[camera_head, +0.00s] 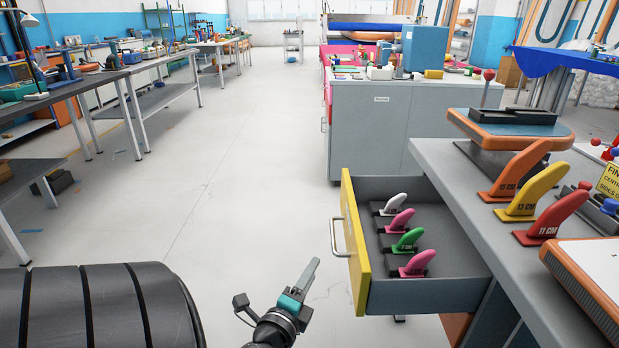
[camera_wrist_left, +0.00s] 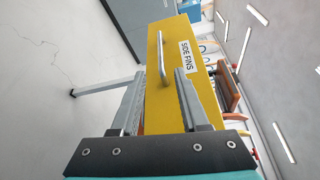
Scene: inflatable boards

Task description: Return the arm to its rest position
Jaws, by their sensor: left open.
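My left gripper (camera_head: 306,277) is at the bottom centre of the head view, with a teal part and grey fingers pointing up and to the right. It is open and empty, over the floor to the left of the pulled-out drawer. The drawer has a yellow front (camera_head: 355,245) and a metal handle (camera_head: 336,237). In the left wrist view the yellow front, with a "SIDE FINS" label (camera_wrist_left: 187,58), shows beyond the two spread fingers (camera_wrist_left: 160,90). The handle appears between their tips, apart from them. My right gripper is not in view.
The open drawer holds white, green and pink fins (camera_head: 407,241). The grey workbench (camera_head: 460,185) on the right bears orange, yellow and red fins (camera_head: 536,192). A grey cabinet (camera_head: 375,130) stands behind. The floor (camera_head: 215,200) left of the drawer is clear.

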